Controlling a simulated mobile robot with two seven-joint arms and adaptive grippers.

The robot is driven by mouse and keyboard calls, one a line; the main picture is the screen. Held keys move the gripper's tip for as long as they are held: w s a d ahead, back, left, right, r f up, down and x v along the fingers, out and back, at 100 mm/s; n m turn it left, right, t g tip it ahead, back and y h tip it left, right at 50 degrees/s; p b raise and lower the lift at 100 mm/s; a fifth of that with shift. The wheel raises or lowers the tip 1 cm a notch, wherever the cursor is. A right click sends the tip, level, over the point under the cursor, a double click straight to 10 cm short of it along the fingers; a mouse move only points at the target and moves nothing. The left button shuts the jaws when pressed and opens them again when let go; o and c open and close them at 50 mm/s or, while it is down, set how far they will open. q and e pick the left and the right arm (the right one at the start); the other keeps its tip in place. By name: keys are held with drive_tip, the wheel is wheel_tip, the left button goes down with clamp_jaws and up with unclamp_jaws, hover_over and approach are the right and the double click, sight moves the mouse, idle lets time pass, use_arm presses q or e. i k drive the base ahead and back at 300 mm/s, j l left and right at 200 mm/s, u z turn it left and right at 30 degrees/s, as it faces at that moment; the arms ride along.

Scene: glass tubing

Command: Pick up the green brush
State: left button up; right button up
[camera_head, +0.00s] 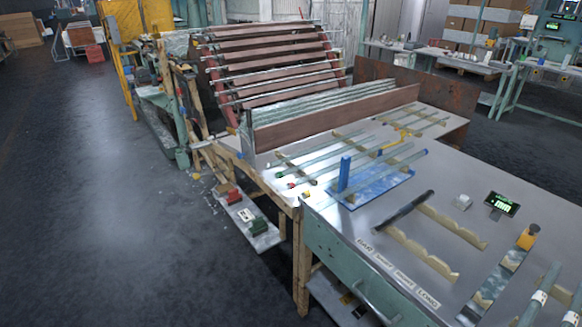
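No object in view is clearly recognisable as a green brush. A small dark green object (258,226) lies on the low white shelf beside the workbench, but it is too small to tell whether it is a brush. A red object (233,196) lies on the same shelf, farther back. Neither of my grippers is in view.
The grey workbench (455,180) carries glass tubes, notched wooden supports (412,252), a dark rod (403,212), a blue stand (372,187) and a small display (501,204). A roller rack (275,65) stands behind. The dark floor (110,220) at left is clear.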

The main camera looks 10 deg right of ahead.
sight(259, 227)
drive_tip(key=z, duration=0.95)
drive_tip(key=i+j+z, duration=0.1)
drive_tip(key=j+z, duration=0.25)
drive_tip(key=z, duration=0.15)
drive_tip(key=i+j+z, duration=0.1)
drive_tip(key=j+z, duration=0.6)
drive_tip(key=j, duration=0.15)
drive_tip(key=j+z, duration=0.25)
drive_tip(key=j, duration=0.15)
drive_tip(key=j+z, duration=0.1)
drive_tip(key=j, duration=0.2)
drive_tip(key=k+j, duration=0.15)
drive_tip(key=j, duration=0.2)
drive_tip(key=j+z, duration=0.15)
drive_tip(key=j, duration=0.15)
drive_tip(key=k+j, duration=0.1)
drive_tip(key=j, duration=0.5)
drive_tip(key=k+j, duration=0.15)
drive_tip(key=j, duration=0.15)
